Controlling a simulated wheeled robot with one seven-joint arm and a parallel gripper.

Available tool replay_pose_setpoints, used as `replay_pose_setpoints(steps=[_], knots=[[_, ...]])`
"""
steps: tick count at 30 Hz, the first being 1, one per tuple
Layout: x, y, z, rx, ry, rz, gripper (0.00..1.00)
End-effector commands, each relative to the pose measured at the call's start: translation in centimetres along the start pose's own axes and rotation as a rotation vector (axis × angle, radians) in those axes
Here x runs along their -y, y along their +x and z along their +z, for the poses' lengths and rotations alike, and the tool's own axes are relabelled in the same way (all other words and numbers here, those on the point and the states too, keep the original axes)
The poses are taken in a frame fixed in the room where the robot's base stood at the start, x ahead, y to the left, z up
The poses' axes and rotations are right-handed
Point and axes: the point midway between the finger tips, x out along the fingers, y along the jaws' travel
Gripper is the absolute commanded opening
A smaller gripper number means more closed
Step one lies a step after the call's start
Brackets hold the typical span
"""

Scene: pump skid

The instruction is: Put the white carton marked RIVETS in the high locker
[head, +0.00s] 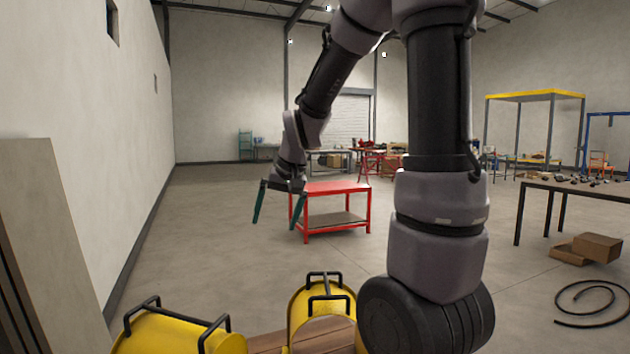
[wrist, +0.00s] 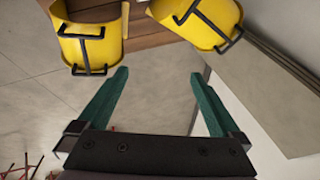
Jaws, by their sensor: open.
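My gripper (head: 277,208) hangs from my arm left of the middle in the head view, with its two green fingers spread wide. In the wrist view my gripper (wrist: 158,88) is also open, with nothing between the fingers but floor behind them. I cannot make out a white carton marked RIVETS in either view. I cannot make out the high locker either.
Two yellow curved bodies with black handles, one at left (head: 175,335) and one nearer the middle (head: 322,300), sit by brown wood close in front. A red table (head: 337,188) stands beyond my gripper. A dark-topped table (head: 577,190) and brown cardboard box (head: 597,247) are at right.

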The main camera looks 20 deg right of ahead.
Motion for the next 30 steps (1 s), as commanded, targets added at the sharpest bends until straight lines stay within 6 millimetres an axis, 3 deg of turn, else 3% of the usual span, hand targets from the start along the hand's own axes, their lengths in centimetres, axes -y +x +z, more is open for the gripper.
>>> replay_pose_setpoints(steps=[1, 6, 12, 17, 19, 26, 30], knots=[[-0.2, -2.6, 0.6, -0.032, 0.011, -0.013, 1.0], [-1.1, -9.5, 3.9, -0.109, 0.046, -0.042, 1.0], [-2.3, -14.9, 8.3, -0.188, 0.081, -0.066, 1.0], [-2.9, -16.7, 10.6, -0.222, 0.097, -0.074, 1.0], [-3.0, -17.0, 11.0, -0.227, 0.101, -0.076, 0.82], [-3.1, -17.0, 11.2, -0.226, 0.104, -0.076, 0.82], [-2.8, -16.1, 11.0, -0.164, 0.121, -0.081, 0.82]])
